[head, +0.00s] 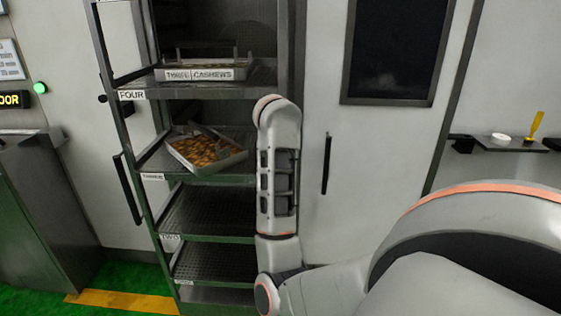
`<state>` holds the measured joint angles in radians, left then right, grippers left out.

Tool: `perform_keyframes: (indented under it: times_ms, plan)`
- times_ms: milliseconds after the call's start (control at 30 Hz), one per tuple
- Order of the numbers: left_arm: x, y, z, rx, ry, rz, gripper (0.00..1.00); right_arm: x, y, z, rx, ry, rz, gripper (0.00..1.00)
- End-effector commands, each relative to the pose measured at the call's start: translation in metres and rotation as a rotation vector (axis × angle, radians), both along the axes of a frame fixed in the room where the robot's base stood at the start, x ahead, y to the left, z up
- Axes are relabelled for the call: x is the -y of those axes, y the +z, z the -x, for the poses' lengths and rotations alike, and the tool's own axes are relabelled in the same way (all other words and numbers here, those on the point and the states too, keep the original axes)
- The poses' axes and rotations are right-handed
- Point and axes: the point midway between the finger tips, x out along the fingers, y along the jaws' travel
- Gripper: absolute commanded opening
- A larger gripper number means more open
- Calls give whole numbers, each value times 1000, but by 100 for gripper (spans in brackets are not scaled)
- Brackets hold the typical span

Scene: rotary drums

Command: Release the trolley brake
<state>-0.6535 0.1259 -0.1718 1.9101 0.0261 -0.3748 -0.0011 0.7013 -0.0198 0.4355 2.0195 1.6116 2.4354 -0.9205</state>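The trolley (150,125) is a tall grey metal rack with several shelves, standing left of centre in the head view. Its shelf labels include FOUR and THREE. No brake can be made out; the trolley's foot is cut off by the bottom edge of the picture. My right arm comes in from the lower right and its upright link stands in front of the trolley's right side, hiding part of the shelves. I cannot make out my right gripper. My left gripper is not in view.
A tray (233,165) of nuts sits skewed on shelf three, with a grey piece across it. Another tray (160,75), labelled cashews, is on shelf four. A grey cabinet (38,200) stands left. A small wall shelf (515,145) is right. Yellow floor tape (125,301) crosses green floor.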

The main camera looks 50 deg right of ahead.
Motion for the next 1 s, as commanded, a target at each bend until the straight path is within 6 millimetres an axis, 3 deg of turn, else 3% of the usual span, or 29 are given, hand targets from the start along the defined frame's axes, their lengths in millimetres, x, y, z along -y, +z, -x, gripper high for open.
perform_keyframes:
  times_ms: [467,500,567,1000]
  plan:
    - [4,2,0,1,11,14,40,-1,0,0,-9,1,-12,0]
    - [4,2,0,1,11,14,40,-1,0,0,-9,1,-12,25]
    - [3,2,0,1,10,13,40,-1,0,0,-9,1,-11,38]
    - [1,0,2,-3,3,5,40,-3,5,1,-5,1,-9,38]
